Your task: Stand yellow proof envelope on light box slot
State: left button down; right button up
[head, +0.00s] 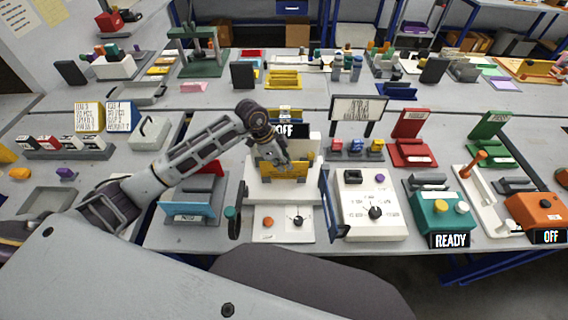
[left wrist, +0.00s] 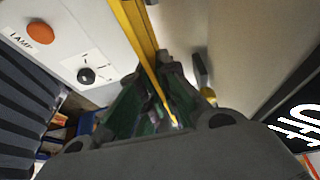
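The yellow proof envelope (head: 268,168) stands roughly upright at the front of the white light box (head: 258,190). In the left wrist view its yellow edge (left wrist: 140,32) runs between my finger pads. My left gripper (head: 284,160) reaches over from the left and appears shut on the envelope; the fingers (left wrist: 158,78) lie on either side of it. The slot and the envelope's lower edge are hidden or too small to make out, so I cannot tell whether it is seated. My right gripper is not in view.
The light box has an orange lamp button (head: 267,222), a dark knob (head: 298,220) and an OFF display (head: 285,130). A blue holder (head: 187,210) stands to its left and a white dial box (head: 370,212) to its right. A sign stand (head: 358,110) is behind.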

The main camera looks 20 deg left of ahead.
pick_arm(q)
jog(key=c, duration=1.6)
grip_release()
jog(key=shift+c, duration=0.2)
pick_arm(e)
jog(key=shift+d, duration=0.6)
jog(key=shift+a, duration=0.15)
pick_arm(q)
jog(key=shift+r, duration=0.1)
jog(key=shift+a+r, duration=0.25)
jog(key=shift+r, duration=0.25)
jog(key=v, duration=1)
jog(key=shift+s+a+r, duration=0.1)
jog(key=shift+r, duration=0.35)
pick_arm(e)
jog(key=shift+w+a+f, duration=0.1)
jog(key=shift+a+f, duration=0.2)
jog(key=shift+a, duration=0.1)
